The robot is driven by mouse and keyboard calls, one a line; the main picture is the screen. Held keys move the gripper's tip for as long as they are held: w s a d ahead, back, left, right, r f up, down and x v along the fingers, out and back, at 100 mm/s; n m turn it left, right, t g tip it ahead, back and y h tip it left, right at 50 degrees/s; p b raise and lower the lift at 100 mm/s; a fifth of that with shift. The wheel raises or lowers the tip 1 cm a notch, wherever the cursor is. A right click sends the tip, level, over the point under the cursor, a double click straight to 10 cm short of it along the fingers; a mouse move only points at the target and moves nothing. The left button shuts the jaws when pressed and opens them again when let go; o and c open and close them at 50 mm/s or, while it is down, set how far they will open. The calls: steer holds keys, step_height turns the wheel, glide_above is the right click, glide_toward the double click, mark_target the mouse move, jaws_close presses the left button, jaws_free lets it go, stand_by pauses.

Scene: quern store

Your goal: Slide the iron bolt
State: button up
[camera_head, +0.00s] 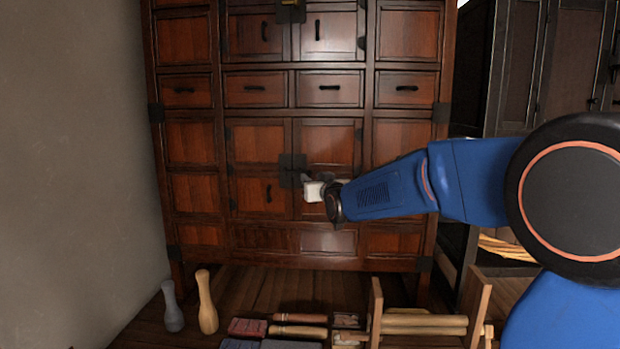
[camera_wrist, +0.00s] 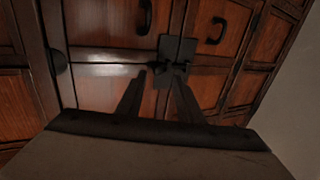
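The iron bolt (camera_head: 290,162) is dark metal and sits across the seam of the lower pair of doors in the reddish-brown wooden cabinet. In the wrist view its dark plates (camera_wrist: 178,46) show at the upper middle, turned by the camera's tilt. My gripper (camera_head: 303,179) is close in front of the bolt, at its lower right in the head view. In the wrist view my gripper (camera_wrist: 161,73) has its two dark fingers apart, with the tips over the bolt's lower part. I cannot tell whether the fingers touch the bolt. The doors are closed.
A dark handle (camera_head: 268,193) is on the lower left door. Another dark fitting (camera_head: 291,11) is on the upper doors. Two pestle-like pieces, one wooden (camera_head: 206,303), stand at the lower left. Tools and a wooden rack (camera_head: 376,312) lie in front of the cabinet.

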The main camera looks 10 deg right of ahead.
steer(key=s, duration=1.3)
steer(key=shift+d, duration=0.45)
steer(key=shift+s, duration=0.1)
steer(key=s+d+f+g, duration=0.1)
steer(key=s+f+g, duration=0.3)
steer(key=s+f, duration=0.4)
steer(key=s+d+f+g, duration=0.2)
steer(key=s+f, duration=0.6)
steer(key=s, duration=0.9)
steer(key=s+d+f+g+h, duration=0.1)
steer(key=s+d+f+g, duration=0.1)
steer(key=s+f+g, duration=0.5)
steer(key=s+f, duration=0.1)
steer(key=s, duration=0.5)
steer(key=shift+s+f+m, duration=0.15)
steer(key=shift+f+m, duration=0.15)
steer(key=shift+m, duration=0.1)
steer(key=shift+d, duration=0.2)
